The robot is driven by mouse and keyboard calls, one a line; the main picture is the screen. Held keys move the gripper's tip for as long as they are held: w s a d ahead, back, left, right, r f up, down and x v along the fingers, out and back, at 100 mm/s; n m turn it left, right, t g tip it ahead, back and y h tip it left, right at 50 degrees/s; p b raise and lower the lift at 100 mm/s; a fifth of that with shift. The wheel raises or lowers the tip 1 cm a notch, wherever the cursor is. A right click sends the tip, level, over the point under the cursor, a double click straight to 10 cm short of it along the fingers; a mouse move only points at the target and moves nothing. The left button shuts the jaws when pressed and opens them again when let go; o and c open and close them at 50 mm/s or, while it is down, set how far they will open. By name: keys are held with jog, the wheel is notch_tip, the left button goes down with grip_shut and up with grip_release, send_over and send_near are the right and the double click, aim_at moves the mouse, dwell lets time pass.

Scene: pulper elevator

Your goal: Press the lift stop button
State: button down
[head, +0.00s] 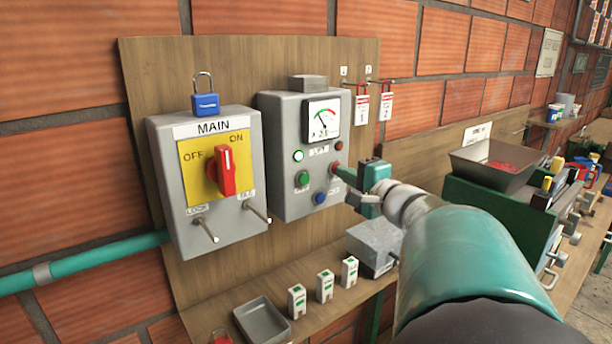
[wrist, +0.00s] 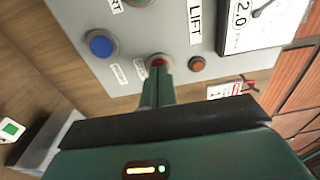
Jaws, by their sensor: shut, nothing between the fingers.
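The grey lift control box (head: 280,190) hangs on a wooden backboard, with a dial gauge, a white lamp and several buttons. Its red stop button (head: 333,167) is at the lower right of the face; the wrist view shows its red cap (wrist: 158,61) too. My gripper (head: 341,171) is shut and empty, its fingertips (wrist: 158,76) right at the red button and partly covering it. I cannot tell whether the button is pushed in. A green button (head: 303,179) and a blue button (wrist: 101,44) sit to its left in the head view.
A main switch box (head: 160,190) with a red handle stands left of the lift box. Tags (head: 362,107) hang at right. A shelf below holds a grey tray (head: 262,318) and small boxes.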

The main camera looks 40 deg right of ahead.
jog(key=shift+w+a+r, duration=0.1)
jog(key=shift+w+r, duration=0.05)
jog(key=shift+w, duration=0.85)
jog(key=shift+s, duration=0.1)
